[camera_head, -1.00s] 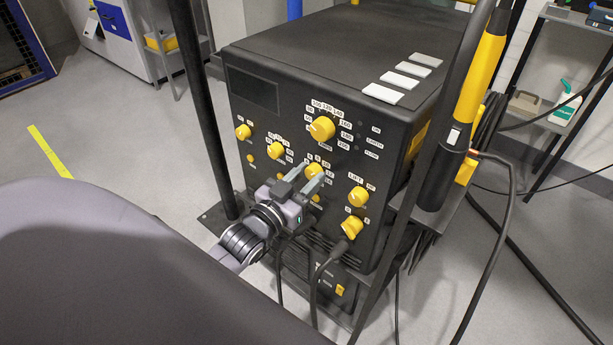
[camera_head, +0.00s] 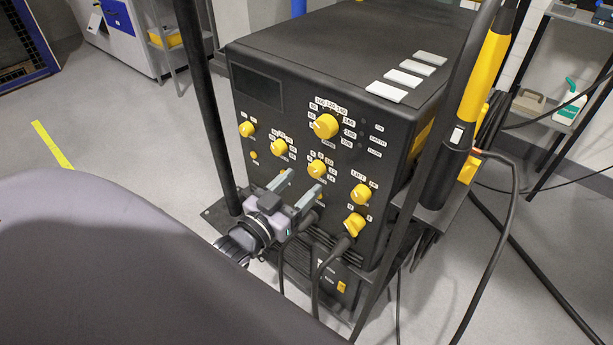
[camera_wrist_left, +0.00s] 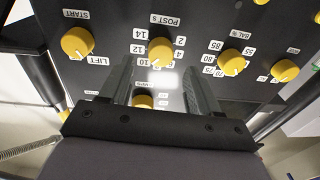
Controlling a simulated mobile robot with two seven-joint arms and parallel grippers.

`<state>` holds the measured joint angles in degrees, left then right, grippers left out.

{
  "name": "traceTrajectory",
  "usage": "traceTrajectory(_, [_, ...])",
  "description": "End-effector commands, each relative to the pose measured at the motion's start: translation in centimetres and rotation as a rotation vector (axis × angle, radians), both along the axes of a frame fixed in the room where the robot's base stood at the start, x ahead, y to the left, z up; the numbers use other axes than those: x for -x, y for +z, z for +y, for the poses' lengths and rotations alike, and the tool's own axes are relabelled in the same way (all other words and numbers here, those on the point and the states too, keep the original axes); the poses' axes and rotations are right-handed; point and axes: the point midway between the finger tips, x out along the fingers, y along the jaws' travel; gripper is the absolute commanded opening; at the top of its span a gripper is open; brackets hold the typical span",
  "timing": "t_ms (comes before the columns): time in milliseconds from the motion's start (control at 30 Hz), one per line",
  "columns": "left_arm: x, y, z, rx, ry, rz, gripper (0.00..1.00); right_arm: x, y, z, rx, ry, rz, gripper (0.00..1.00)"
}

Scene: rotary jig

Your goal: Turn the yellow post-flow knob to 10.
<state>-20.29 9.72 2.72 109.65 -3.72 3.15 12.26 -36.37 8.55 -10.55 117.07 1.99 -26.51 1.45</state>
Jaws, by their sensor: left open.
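The yellow post-flow knob (camera_head: 317,168) sits in the middle of the black machine's front panel. In the left wrist view the same knob (camera_wrist_left: 161,50) appears upside down, under the label "POST s", with numbers from 2 to 14 around it. A small pointer mark on its rim appears to face the 10, though it is too small to read exactly. My left gripper (camera_head: 298,187) is open and empty, in front of the panel and a little below and left of the knob. Its fingers are apart from the knob. My right gripper is not in view.
Other yellow knobs surround it: a large one (camera_head: 325,126) above, one (camera_head: 279,147) to the left, and one (camera_head: 360,194) to the right. Cables (camera_head: 331,262) hang below the panel. A dark post (camera_head: 205,110) stands left and a yellow-black torch (camera_head: 480,80) right.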

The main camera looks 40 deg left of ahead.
Motion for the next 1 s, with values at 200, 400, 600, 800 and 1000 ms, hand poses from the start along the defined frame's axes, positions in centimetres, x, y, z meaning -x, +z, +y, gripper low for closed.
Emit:
traceTrajectory(200, [2.4, -0.1, 0.1, 0.0, 0.001, 0.001, 0.62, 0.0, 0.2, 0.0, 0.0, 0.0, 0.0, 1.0])
traceTrajectory(400, [3.0, -0.1, 0.1, 0.001, 0.001, -0.002, 0.62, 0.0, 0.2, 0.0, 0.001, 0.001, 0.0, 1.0])
traceTrajectory(600, [3.0, -0.1, 0.1, 0.001, 0.001, -0.002, 0.62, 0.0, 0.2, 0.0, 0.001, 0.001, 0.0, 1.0])
traceTrajectory(800, [3.0, -0.1, 0.1, 0.001, 0.001, -0.001, 0.62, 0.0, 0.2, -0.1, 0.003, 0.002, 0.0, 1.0])
traceTrajectory(1000, [3.3, 0.0, -0.3, 0.001, -0.003, 0.029, 0.62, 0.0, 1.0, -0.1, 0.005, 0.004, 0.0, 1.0])
